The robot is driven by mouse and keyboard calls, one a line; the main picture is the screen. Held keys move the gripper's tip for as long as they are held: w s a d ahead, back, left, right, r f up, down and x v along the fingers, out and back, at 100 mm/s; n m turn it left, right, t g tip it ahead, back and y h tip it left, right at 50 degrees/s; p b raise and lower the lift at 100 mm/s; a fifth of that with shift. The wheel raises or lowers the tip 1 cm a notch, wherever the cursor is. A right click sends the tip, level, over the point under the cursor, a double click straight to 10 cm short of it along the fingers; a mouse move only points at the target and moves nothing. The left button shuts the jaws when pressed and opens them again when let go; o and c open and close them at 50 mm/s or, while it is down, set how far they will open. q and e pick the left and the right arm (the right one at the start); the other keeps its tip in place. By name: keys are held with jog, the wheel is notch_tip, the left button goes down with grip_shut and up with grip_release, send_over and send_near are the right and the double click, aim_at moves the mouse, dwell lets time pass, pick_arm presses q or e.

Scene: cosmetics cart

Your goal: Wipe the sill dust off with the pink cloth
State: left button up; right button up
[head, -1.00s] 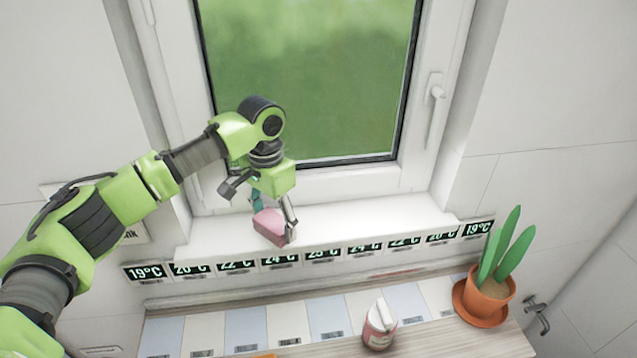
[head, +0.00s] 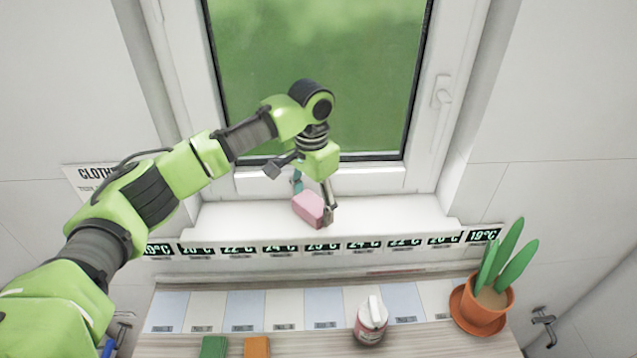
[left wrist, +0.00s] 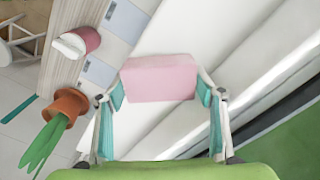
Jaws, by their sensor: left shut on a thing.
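The pink cloth (head: 309,209) is a folded block, held at the middle of the white window sill (head: 400,215). My left gripper (head: 313,203) is shut on it from above; in the left wrist view the pink cloth (left wrist: 160,78) sits between both teal fingertips. The cloth is at the sill's surface; I cannot tell for sure whether it touches. No dust shows clearly on the visible sill, and the part under the cloth and gripper is hidden. My right gripper is not in view.
Temperature displays (head: 323,246) line the sill's front edge. Below, a shelf holds a white-and-pink bottle (head: 371,322), a potted plant (head: 487,300) at right, and green (head: 214,347) and orange (head: 257,347) cloths at the front. The window handle (head: 441,95) juts out at right.

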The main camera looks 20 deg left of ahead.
pick_arm(q)
jog(key=shift+a+r, duration=0.1)
jog(key=shift+r, duration=0.3)
jog(key=shift+s+a+r, duration=0.1)
jog(key=shift+a+r, duration=0.1)
jog(key=shift+r, duration=0.25)
jog(key=shift+s+a+r, duration=0.1)
jog(key=shift+a+r, duration=0.05)
jog(key=shift+r, duration=0.65)
jog(key=shift+w+d+r, duration=0.1)
jog(key=shift+d+r, duration=0.1)
jog(key=shift+r, duration=1.2)
jog(key=shift+a, duration=0.1)
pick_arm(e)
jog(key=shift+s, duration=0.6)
pick_arm(q)
jog(key=shift+f, duration=0.1)
